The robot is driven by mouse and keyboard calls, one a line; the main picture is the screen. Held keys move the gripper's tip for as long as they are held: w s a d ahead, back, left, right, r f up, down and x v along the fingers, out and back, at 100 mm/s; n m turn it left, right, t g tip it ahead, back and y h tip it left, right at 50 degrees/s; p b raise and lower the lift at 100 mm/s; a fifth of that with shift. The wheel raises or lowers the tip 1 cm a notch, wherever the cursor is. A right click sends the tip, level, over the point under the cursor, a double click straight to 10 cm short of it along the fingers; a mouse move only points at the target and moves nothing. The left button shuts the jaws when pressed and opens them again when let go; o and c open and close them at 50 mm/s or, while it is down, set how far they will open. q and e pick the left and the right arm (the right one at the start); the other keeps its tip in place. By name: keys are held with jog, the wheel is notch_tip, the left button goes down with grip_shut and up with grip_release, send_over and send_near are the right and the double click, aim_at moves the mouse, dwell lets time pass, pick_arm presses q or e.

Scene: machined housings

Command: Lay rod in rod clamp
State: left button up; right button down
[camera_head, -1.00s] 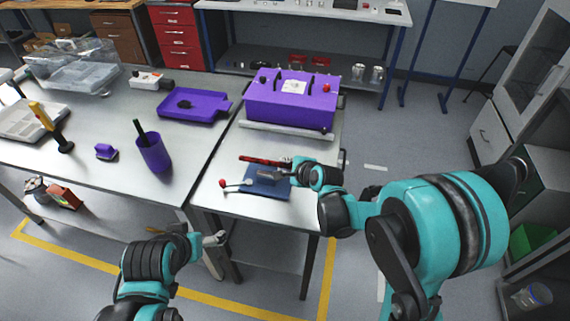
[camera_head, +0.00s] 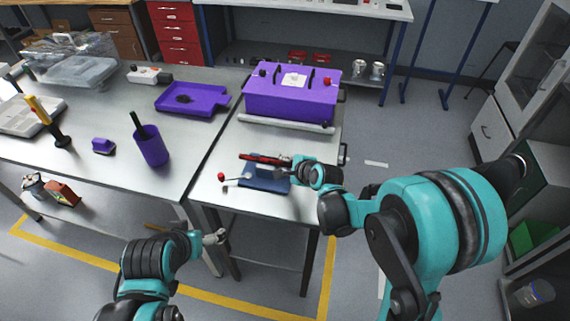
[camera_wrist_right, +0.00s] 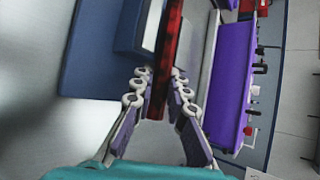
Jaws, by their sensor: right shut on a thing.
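The red rod (camera_head: 258,158) lies crosswise just behind the rod clamp in the head view. The rod clamp is a dark blue block (camera_head: 264,182) with a lever ending in a red knob (camera_head: 221,177). My right gripper (camera_head: 288,163) is shut on the rod near its right end. In the right wrist view the rod (camera_wrist_right: 167,55) runs between the fingers (camera_wrist_right: 159,88), beside the blue clamp (camera_wrist_right: 95,50). Whether the rod touches the table is hard to tell. My left gripper (camera_head: 217,237) hangs in front of the tables, its jaws too small to read.
A purple housing (camera_head: 291,97) stands behind on the same table (camera_head: 215,205). On the left table are a purple tray (camera_head: 192,98), a purple cup (camera_head: 152,151) and a yellow-handled tool (camera_head: 42,115).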

jog(key=shift+f, duration=0.15)
jog(key=c, duration=1.4)
grip_release()
jog(key=shift+c, duration=0.2)
jog(key=v, duration=1.2)
jog(key=s+d+n+g+h, duration=0.1)
jog(key=s+d+n, duration=0.3)
jog(key=s+n, duration=0.4)
jog(key=s+d+n+g+h, duration=0.1)
jog(key=s+d+n+h, duration=0.2)
jog(key=s+n, duration=0.6)
jog(key=shift+s+d+n+g+h, duration=0.35)
jog(key=shift+d+n, duration=0.3)
jog(key=shift+n, duration=0.25)
